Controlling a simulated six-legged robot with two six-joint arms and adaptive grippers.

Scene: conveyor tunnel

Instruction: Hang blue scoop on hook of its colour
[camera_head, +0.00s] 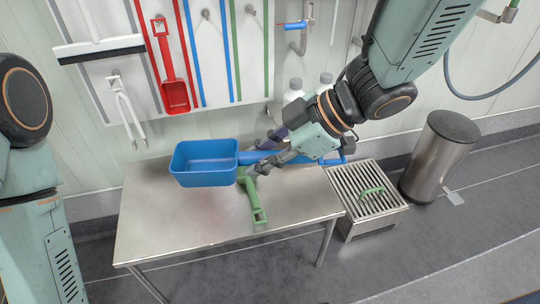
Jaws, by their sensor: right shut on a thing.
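The blue scoop (205,160) is above the far left part of the steel table, its bowl to the left and its handle pointing right. My right gripper (258,163) is shut on the handle close to the bowl. The white wall board (213,60) has red, blue and green outlines. A hook (205,14) sits between blue lines near the top, and another hook (250,10) sits beside it near a green line. A red scoop (175,95) hangs on the board's red part. My left gripper is out of view; only my left arm shows.
A green tool (253,198) lies on the steel table (165,235), partly below my right gripper. White bottles (296,88) stand behind my right arm. A squeegee (97,48) and tongs (127,112) hang at left. A grated box (372,205) and a steel bin (435,158) stand at right.

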